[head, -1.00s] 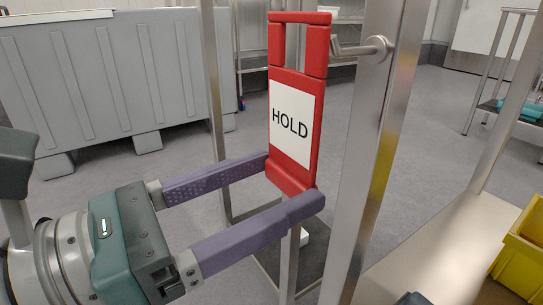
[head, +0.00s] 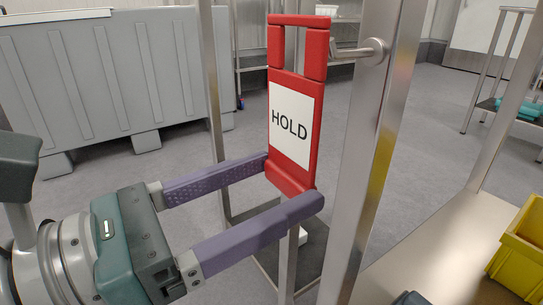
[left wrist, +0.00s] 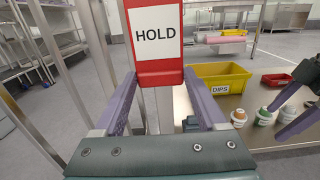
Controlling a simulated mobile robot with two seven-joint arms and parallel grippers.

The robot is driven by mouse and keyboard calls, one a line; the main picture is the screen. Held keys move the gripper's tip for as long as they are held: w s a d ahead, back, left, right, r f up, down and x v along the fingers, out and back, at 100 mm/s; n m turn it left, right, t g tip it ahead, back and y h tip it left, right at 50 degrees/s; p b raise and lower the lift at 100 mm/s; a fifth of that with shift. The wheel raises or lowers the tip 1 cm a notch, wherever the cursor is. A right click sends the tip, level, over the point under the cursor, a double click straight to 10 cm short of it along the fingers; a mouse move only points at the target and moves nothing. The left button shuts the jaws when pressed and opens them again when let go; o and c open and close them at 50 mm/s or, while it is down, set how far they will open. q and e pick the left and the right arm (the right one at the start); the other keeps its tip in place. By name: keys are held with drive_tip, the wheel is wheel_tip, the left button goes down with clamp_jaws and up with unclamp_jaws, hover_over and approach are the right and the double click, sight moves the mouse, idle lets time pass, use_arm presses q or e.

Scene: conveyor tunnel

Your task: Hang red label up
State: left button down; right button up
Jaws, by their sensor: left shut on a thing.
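The red label (head: 292,185), with a white HOLD panel, stands upright in the head view. My left gripper (head: 296,178) is shut on its lower end, one purple finger on each side. The label's top is a frame with an open slot. A metal hook (head: 352,50) sticks out leftward from a steel post (head: 369,150), close to the right of the slot. I cannot tell whether its tip is in the slot. The left wrist view shows the label's lower part (left wrist: 160,70) between the fingers. My right gripper (left wrist: 285,110) shows at that view's right edge, its purple fingers apart.
A yellow bin (left wrist: 220,82) marked DIPS, a small red tray (left wrist: 278,79) and several small tubs (left wrist: 264,116) stand on the steel table (head: 450,250) right of the post. A large grey container (head: 110,80) stands behind on the left.

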use_arm(q)
drive_tip(key=shift+x, duration=2.7)
drive_tip(key=shift+f+b, duration=0.7)
drive_tip(key=shift+f, duration=0.3)
unclamp_jaws()
drive_tip(key=shift+a, duration=0.1)
drive_tip(key=p+v, duration=0.1)
drive_tip(key=v, duration=0.9)
drive_tip(key=shift+p, duration=0.3)
